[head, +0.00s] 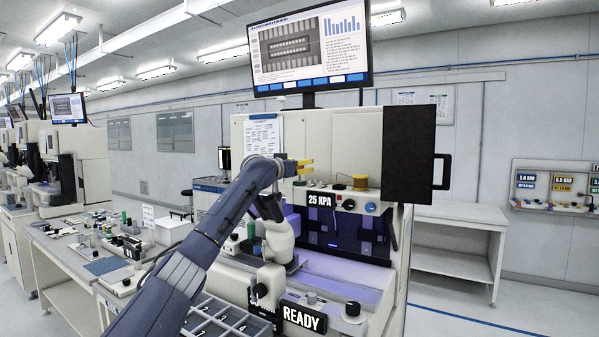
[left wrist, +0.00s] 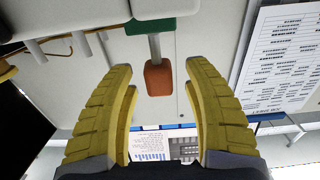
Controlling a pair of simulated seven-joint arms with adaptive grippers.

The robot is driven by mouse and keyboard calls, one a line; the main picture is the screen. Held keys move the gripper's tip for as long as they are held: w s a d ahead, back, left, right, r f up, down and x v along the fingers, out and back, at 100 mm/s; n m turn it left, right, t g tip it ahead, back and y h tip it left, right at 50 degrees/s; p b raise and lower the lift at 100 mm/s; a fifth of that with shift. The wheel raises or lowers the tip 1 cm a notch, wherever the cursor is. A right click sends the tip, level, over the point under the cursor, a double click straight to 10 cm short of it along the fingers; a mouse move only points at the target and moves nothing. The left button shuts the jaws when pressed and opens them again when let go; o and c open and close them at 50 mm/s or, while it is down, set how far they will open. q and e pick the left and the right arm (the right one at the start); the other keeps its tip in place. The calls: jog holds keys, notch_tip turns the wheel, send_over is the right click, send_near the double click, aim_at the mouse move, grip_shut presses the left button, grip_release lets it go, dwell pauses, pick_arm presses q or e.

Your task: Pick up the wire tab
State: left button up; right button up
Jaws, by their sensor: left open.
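My left gripper (head: 305,167) reaches over the top front of the cream bonder machine, its yellow fingers pointing right. In the left wrist view the same gripper (left wrist: 160,65) is open and empty. An orange-red tab (left wrist: 158,78), which looks like the wire tab, sits on a grey stem from a green block (left wrist: 162,26). In that view it appears between the two fingertips, with a gap on each side; I cannot tell how far beyond them it is. I cannot clearly make out the tab in the head view. My right gripper is not in view.
An amber spool (head: 360,182) stands on the ledge above the 25 KPA display (head: 322,199). A black panel with a handle (head: 410,155) stands to the right. A printed sheet (head: 264,135) hangs on the machine. A partitioned tray (head: 225,322) lies below my arm.

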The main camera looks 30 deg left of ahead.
pick_arm(q)
jog(key=shift+c, duration=0.5)
grip_shut()
